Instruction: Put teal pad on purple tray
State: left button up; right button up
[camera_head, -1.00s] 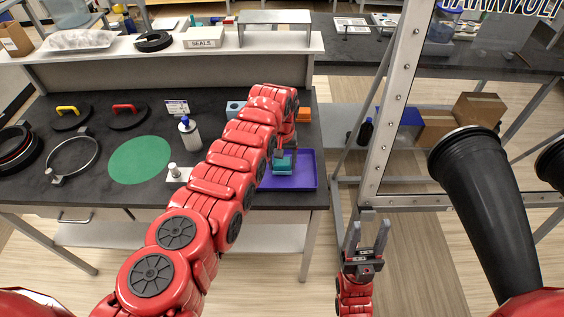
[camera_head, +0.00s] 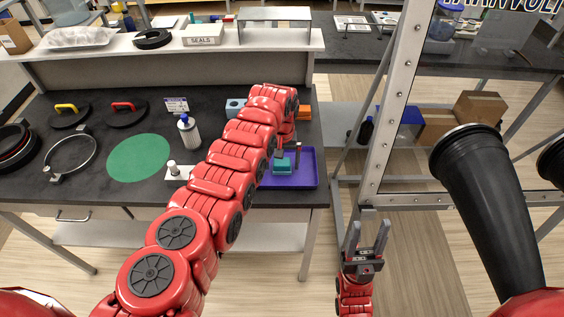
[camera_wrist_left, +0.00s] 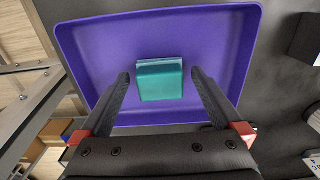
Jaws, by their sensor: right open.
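The teal pad (camera_head: 282,164) lies on the purple tray (camera_head: 305,179), near the tray's middle. In the left wrist view the teal pad (camera_wrist_left: 160,80) rests inside the purple tray (camera_wrist_left: 222,60), with clear tray floor around it. My left gripper (camera_wrist_left: 160,77) is open over the tray, its fingers apart on either side of the pad and not touching it. In the head view my left gripper (camera_head: 289,150) is just above the pad, partly hidden by its own arm. My right gripper (camera_head: 366,236) is open and empty, off the table's right end.
A white bottle (camera_head: 189,132), a green disc (camera_head: 139,157) and a metal ring (camera_head: 70,156) are on the dark table. A framed panel with black glove ports (camera_head: 485,205) stands at right.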

pick_arm(q)
notch_tip(320, 180, up, 17)
jog(key=b, duration=0.4)
jog(key=shift+r, duration=0.2)
jog(key=shift+r, duration=0.1)
